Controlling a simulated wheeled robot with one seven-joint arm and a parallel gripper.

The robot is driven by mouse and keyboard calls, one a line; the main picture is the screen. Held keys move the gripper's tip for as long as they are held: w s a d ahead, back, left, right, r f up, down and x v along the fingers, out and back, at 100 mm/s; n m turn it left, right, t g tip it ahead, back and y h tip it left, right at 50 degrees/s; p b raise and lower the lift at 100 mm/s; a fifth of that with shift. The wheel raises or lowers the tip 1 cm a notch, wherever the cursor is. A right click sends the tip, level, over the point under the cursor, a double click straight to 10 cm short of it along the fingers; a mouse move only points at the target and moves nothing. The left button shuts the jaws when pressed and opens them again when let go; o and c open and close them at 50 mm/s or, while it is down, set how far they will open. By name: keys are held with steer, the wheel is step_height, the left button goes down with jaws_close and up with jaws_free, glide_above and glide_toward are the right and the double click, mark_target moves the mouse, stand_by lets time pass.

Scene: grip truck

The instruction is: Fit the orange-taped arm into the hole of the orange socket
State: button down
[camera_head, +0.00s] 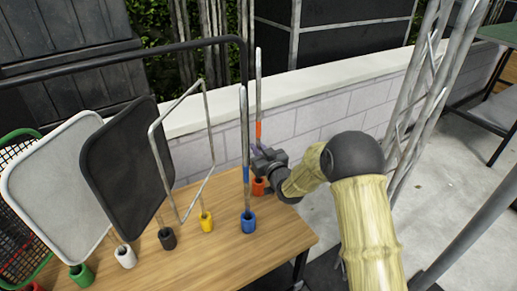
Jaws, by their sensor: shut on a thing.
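The orange-taped arm (258,92) is a thin grey metal rod, standing about upright near the table's right end. Its orange tape (258,131) shows just above my gripper (260,158). My gripper reaches in from the right and is shut on the rod. The orange socket (258,187) stands on the table right below my gripper. The rod is roughly in line above it. The gripper hides the rod's lower part, so I cannot tell whether its end is in the hole or above it.
A blue socket (248,222) holding a blue-taped rod (245,140) stands close in front. Yellow (206,223), black (167,239), white (125,257) and green (81,276) sockets with upright frames or panels line the wooden table (215,262) to the left. A low wall (305,125) runs behind.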

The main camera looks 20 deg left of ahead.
steer(key=shift+f+b, duration=1.05)
steer(key=shift+f, duration=0.6)
steer(key=c, duration=1.3)
jaws_free()
steer(key=shift+c, duration=0.2)
steer(key=shift+f, duration=0.1)
steer(key=shift+s+d, duration=0.1)
steer(key=p+v, duration=0.3)
steer(key=v, duration=1.4)
steer(key=shift+s, duration=0.1)
